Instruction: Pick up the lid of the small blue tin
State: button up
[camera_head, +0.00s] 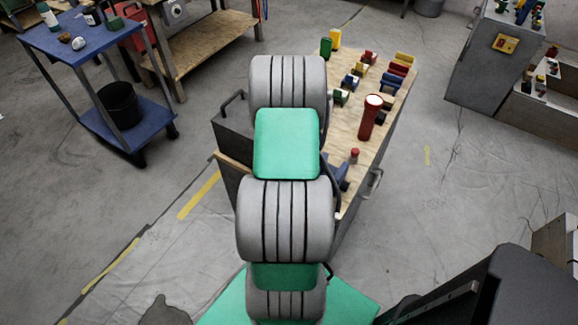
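My arm reaches forward from the bottom of the head view over a wooden-topped workbench (345,140). My gripper is not visible; the arm's own links hide whatever lies behind them. I cannot make out the small blue tin or its lid for certain. A blue object (341,178) lies near the front of the bench, partly hidden by the arm. Small blue items also stand farther back among other pieces, too small to identify.
A red torch-like cylinder (370,117) stands on the bench. Several coloured blocks, including a green one (326,47), stand toward the back. A blue cart (70,45) with a black bucket (121,105) is at left. Grey cabinets (490,65) stand at right. Open floor lies between.

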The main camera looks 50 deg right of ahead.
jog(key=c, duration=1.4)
